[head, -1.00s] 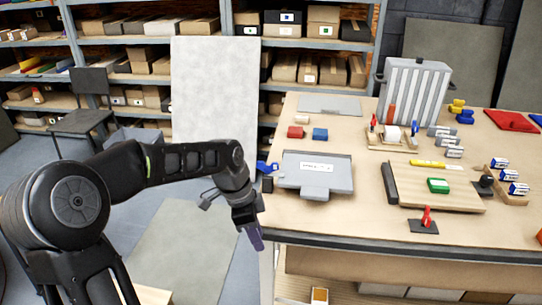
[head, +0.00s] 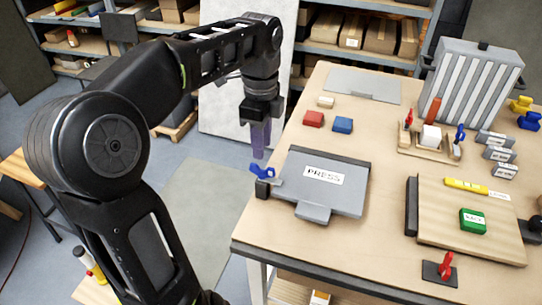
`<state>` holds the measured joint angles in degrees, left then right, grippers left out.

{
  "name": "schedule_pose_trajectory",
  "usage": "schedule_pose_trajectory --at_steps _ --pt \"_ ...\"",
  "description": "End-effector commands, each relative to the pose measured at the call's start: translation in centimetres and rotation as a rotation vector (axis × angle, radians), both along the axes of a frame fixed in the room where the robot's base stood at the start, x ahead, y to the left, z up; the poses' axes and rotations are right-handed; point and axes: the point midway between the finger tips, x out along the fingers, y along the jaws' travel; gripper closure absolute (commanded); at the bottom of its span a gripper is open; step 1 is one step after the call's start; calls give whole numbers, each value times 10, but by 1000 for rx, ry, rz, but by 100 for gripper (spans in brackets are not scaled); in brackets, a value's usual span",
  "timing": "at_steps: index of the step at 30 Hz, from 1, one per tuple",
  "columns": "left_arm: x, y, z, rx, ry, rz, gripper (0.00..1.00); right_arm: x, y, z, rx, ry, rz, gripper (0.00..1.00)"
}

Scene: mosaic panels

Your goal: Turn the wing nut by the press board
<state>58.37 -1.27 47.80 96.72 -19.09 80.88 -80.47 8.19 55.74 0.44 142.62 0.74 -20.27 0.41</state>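The grey press board (head: 350,196), with a white label reading PRESS, lies at the table's left edge. The blue wing nut (head: 262,172) sits on a dark block at the board's left side, near the table edge. My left gripper (head: 260,152) points down with purple fingers, just above and behind the wing nut in the picture. The fingers overlap in this view, so any gap between them is hidden. They look apart from the wing nut, though depth is hard to judge. My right gripper is not in view.
A red block (head: 313,119) and a blue block (head: 343,125) lie beyond the board. A wooden board (head: 470,235) with a green block (head: 472,221) lies to the right. A red wing nut (head: 446,266) stands near the front edge. The tabletop front of the press board is bare.

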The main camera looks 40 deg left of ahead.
Motion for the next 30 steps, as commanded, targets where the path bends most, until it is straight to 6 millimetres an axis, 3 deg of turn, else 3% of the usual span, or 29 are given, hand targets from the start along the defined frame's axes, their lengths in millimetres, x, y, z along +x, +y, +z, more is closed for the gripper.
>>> schedule_pose_trajectory --at_steps 10,15,24,30 --pt "0 0 -8 -1 1 0 69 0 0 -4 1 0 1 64" --pt "0 0 -30 -2 2 2 69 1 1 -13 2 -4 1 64" --pt "0 0 -70 -2 3 1 69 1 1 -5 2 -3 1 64" --pt "0 0 -79 -1 0 0 69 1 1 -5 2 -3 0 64"
